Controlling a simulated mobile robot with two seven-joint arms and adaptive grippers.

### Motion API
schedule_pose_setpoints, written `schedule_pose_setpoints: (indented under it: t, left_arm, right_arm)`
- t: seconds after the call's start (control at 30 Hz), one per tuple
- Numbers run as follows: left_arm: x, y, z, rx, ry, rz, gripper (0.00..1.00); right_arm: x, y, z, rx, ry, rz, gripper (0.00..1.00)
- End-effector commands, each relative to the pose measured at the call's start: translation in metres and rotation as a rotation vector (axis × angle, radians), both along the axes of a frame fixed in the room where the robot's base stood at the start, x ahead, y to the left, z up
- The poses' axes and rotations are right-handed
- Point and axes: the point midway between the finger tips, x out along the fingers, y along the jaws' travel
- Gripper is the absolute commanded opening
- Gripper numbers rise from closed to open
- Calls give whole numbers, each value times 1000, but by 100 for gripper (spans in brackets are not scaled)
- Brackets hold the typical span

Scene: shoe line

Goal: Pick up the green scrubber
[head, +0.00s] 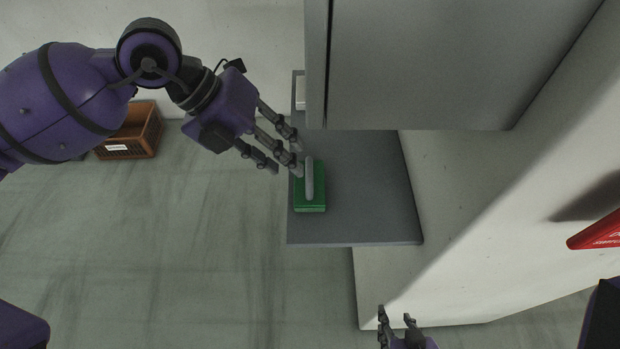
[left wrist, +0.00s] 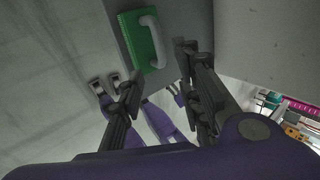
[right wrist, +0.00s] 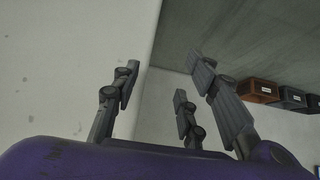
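The green scrubber (head: 319,199) has a green base and a grey loop handle. It lies on the front left part of a grey shelf (head: 365,190). My left gripper (head: 288,160) is open, just behind and left of the scrubber, with its fingertips near the far end of the handle. In the left wrist view the scrubber (left wrist: 137,38) shows beyond the spread fingers (left wrist: 155,75), with nothing between them. My right gripper (head: 397,315) is at the bottom of the head view, away from the shelf. In the right wrist view its fingers (right wrist: 165,80) are spread and empty.
A grey cabinet (head: 420,60) stands over the back of the shelf. A small white item (head: 300,92) is at the shelf's back left. A brown crate (head: 135,135) is on the floor at left. A red object (head: 597,232) is at far right.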

Motion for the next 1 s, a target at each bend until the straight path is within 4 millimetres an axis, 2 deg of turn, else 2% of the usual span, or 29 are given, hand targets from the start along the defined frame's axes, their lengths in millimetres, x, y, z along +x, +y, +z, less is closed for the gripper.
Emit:
schedule_pose_setpoints:
  t: [0.33, 0.6, 0.87, 1.0]
  left_arm:
    - [3, -22, -29, 8, -3, -1, 32]
    - [6, -44, -58, 6, -2, 0, 32]
    - [6, -45, -61, 7, -3, 1, 32]
    - [6, -45, -61, 7, -3, 1, 17]
  right_arm:
    - [3, 10, 4, 16, -7, 0, 40]
    - [2, 9, 4, 14, -2, 6, 40]
    - [-2, 4, 1, 4, 8, 12, 40]
    - [-2, 3, 1, 3, 8, 11, 40]
